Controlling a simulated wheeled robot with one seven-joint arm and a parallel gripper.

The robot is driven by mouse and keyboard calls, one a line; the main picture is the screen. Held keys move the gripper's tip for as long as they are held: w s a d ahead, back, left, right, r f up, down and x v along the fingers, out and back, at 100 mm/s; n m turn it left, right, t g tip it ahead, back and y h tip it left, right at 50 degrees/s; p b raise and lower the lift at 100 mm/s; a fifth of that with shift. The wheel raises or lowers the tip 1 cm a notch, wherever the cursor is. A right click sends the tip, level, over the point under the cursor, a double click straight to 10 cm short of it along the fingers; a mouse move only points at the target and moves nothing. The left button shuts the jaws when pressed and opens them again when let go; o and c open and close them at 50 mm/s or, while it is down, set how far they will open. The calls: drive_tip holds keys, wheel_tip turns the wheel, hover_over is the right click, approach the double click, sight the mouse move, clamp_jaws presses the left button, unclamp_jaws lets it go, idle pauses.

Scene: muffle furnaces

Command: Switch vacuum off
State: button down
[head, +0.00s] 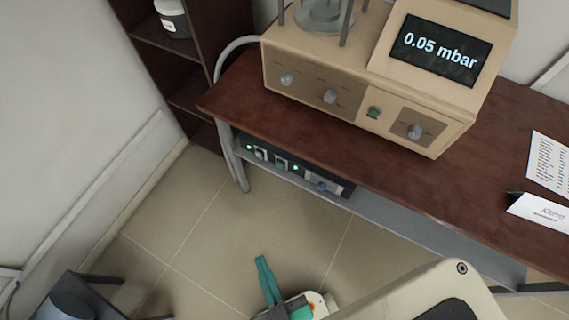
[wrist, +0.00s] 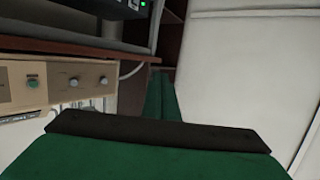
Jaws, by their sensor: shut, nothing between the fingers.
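A beige instrument (head: 345,105) stands on the brown table, its display (head: 440,50) reading "0.05 mbar". Its front has grey knobs (head: 330,96) and (head: 415,131) and a green switch (head: 374,112). A black unit (head: 340,187) with lit green lamps and switches (head: 281,164) sits on the shelf below the tabletop. In the wrist view, the beige instrument (wrist: 55,98) with its green switch (wrist: 33,82) and part of the black unit (wrist: 85,9) appear upside down. My gripper (head: 262,259) is shut and empty, low in front of the table, apart from both units. Its green fingers (wrist: 161,75) show in the wrist view.
The brown table (head: 232,95) edge overhangs the grey lower shelf (head: 420,225). A dark shelf with a jar (head: 172,22) stands at the back left. A white card (head: 540,210) and a printed sheet (head: 553,160) lie at the right.

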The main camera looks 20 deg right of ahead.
drive_tip(key=w+f+n+g+h, duration=0.1)
drive_tip(key=w+f+n+g, duration=0.2)
drive_tip(key=w+f, duration=0.5)
drive_tip(key=w+f+n+g+h, duration=0.1)
drive_tip(key=w+f+n+g, duration=0.3)
drive_tip(key=f, duration=0.8)
drive_tip(key=w+d+g+h, duration=0.1)
drive_tip(key=w+d+h, duration=0.2)
drive_tip(key=w, duration=0.5)
drive_tip(key=w+d+g+h, duration=0.1)
drive_tip(key=w+d+h, duration=0.1)
drive_tip(key=w+d, duration=0.3)
drive_tip(key=w, duration=0.2)
drive_tip(key=shift+w+f+n+h, duration=0.3)
drive_tip(key=shift+w+f+h, duration=0.1)
